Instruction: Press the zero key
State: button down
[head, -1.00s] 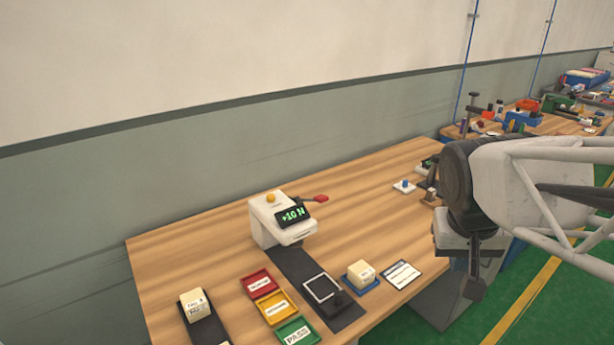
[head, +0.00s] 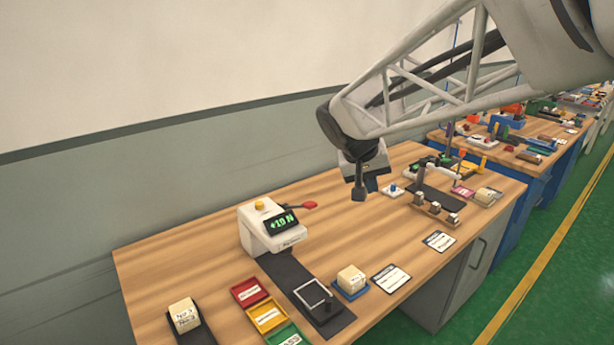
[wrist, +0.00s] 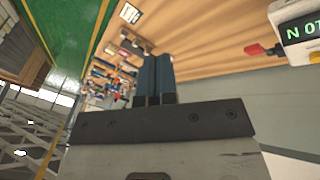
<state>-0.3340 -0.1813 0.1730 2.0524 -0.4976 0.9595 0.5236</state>
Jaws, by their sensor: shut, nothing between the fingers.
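A white gauge (head: 272,230) stands on the bench, left of centre in the head view. It has a dark display with green characters (head: 279,222), a yellow knob-like button (head: 260,206) on top and a red-ended lever (head: 309,205) at its right. No key on it can be read as zero. Part of the gauge (wrist: 297,25) shows at the upper right of the wrist view, with its red lever end (wrist: 253,49). My gripper (head: 359,193) is shut and empty, in the air above the bench, right of the gauge. Its fingers (wrist: 155,75) lie together in the wrist view.
In front of the gauge lie a dark strip with a framed plate (head: 312,295), red (head: 250,291) and yellow (head: 267,315) trays, and cream blocks (head: 351,278). A small blue-topped button (head: 394,189) and a fixture (head: 436,210) stand to the right. Bare wood lies between.

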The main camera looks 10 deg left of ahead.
jog(key=w+a+f+t, duration=0.2)
jog(key=w+a+f, duration=0.1)
jog(key=w+a, duration=1)
jog(key=n+t+h, duration=0.1)
jog(key=n+t, duration=0.1)
send_over(257, 203)
notch_tip(257, 203, down, 5)
jog(key=shift+f, duration=0.15)
jog(key=shift+f, duration=4.25)
